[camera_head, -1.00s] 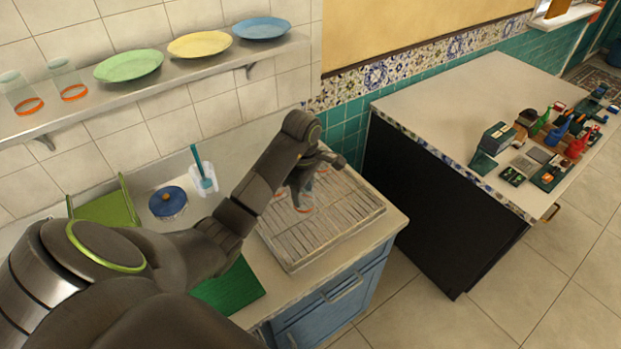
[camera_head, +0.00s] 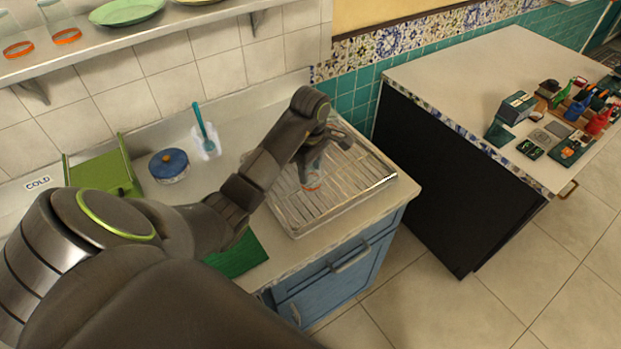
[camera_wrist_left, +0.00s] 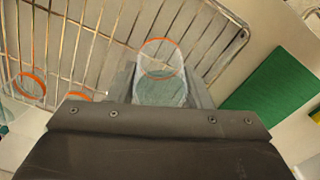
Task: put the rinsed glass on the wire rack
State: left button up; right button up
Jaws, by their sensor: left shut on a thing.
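The wire rack (camera_head: 352,196) sits in a tray at the right end of the counter. My left gripper (camera_head: 313,172) is over the rack and shut on the glass (camera_head: 312,181), a clear tumbler with an orange band. In the left wrist view the glass (camera_wrist_left: 161,76) is between the fingers (camera_wrist_left: 160,92), with rack bars (camera_wrist_left: 100,30) behind it. I cannot tell whether the glass touches the bars. My right gripper is out of view.
Two more orange rings (camera_wrist_left: 28,84) show at the rack's left in the wrist view. A green mat (camera_head: 238,256), blue lidded pot (camera_head: 168,166) and teal brush (camera_head: 203,126) are on the counter. A shelf (camera_head: 150,38) runs above.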

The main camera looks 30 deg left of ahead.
pick_arm(q)
jog(key=shift+f+p, duration=0.4)
jog(key=shift+f, duration=0.8)
jog(key=shift+f, duration=0.1)
jog(key=shift+f, duration=0.15)
jog(key=o, duration=0.9)
